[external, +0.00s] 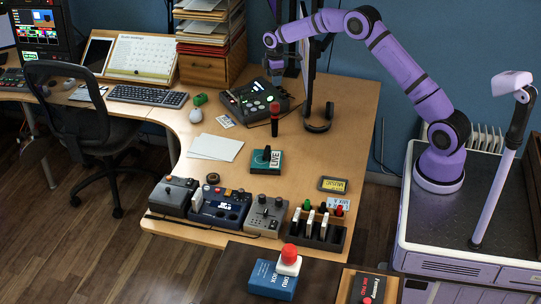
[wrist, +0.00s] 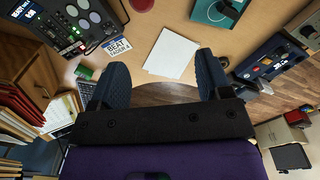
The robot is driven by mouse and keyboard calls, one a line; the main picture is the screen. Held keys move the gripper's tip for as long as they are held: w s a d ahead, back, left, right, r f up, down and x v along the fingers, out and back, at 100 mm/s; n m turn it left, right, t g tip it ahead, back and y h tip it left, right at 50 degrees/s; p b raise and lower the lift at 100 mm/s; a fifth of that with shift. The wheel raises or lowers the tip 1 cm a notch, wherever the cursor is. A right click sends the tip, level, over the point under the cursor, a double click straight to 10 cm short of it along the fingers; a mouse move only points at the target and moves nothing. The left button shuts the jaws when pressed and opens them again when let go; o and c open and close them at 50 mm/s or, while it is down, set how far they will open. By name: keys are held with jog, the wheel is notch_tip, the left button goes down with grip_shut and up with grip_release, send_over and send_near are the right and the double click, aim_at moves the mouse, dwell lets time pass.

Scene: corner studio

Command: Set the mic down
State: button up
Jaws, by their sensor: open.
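The mic (external: 275,120), with a red and dark body, appears to stand upright on the wooden desk, just in front of the black control console. In the wrist view only a small red and dark part, likely the mic (wrist: 142,5), shows at the top edge. My gripper (wrist: 162,75) is open, its two dark fingers spread wide with nothing between them. It is apart from the mic. In the external view my purple arm (external: 330,20) reaches left over the back of the desk, with its end above and behind the mic.
The console (external: 253,100) and a headphone stand (external: 318,127) are close to the mic. White paper (external: 214,147) and a teal box (external: 266,161) lie in front. Several pedals and mixers (external: 221,205) line the desk's front edge. Bare desk shows right of the teal box.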

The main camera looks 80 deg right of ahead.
jog(key=s+a+r+m+t, duration=0.1)
jog(key=s+a+r, duration=0.2)
jog(key=a+r, duration=0.4)
jog(key=s+a+r, duration=0.4)
jog(key=a+r, duration=0.1)
jog(key=r, duration=0.5)
jog(key=s+a+r+m+t, duration=0.1)
jog(key=s+a+r+m, duration=0.1)
jog(key=s+a+r, duration=0.9)
jog(key=s+a+r+m+t, duration=0.1)
jog(key=s+a, duration=0.2)
jog(key=s, duration=0.5)
jog(key=s+a+r+m+t, duration=0.1)
jog(key=s+a, duration=0.2)
jog(key=s, duration=0.4)
jog(key=s+a+f, duration=0.2)
jog(key=s, duration=0.6)
jog(key=s+a+f+m, duration=0.1)
jog(key=s+a+f, duration=0.1)
jog(key=s, duration=0.6)
jog(key=shift+s+f+t, duration=0.3)
jog(key=shift+f+t, duration=0.1)
